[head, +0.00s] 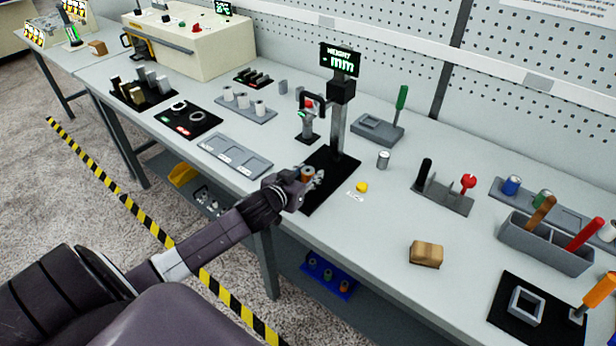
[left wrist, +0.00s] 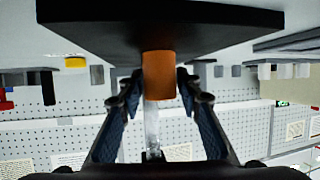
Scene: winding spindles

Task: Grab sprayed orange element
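The orange element (head: 307,173) is a small cylinder at the black plate (head: 318,205) of the weight display stand. In the left wrist view, which looks upside down, the orange cylinder (left wrist: 159,75) meets the black plate (left wrist: 160,28). My left gripper (head: 305,182) is at the cylinder, low over the plate. In the left wrist view its two fingertips (left wrist: 159,90) flank the cylinder, one on each side. They are very close to it, and I cannot tell whether they touch it. My right gripper is in neither view.
The weight display (head: 340,60) rises on a post behind the plate. A yellow knob (head: 361,187) and a grey cylinder (head: 383,159) stand to the right. A grey tray (head: 234,156) lies to the left. A wooden block (head: 426,253) sits nearer the front edge.

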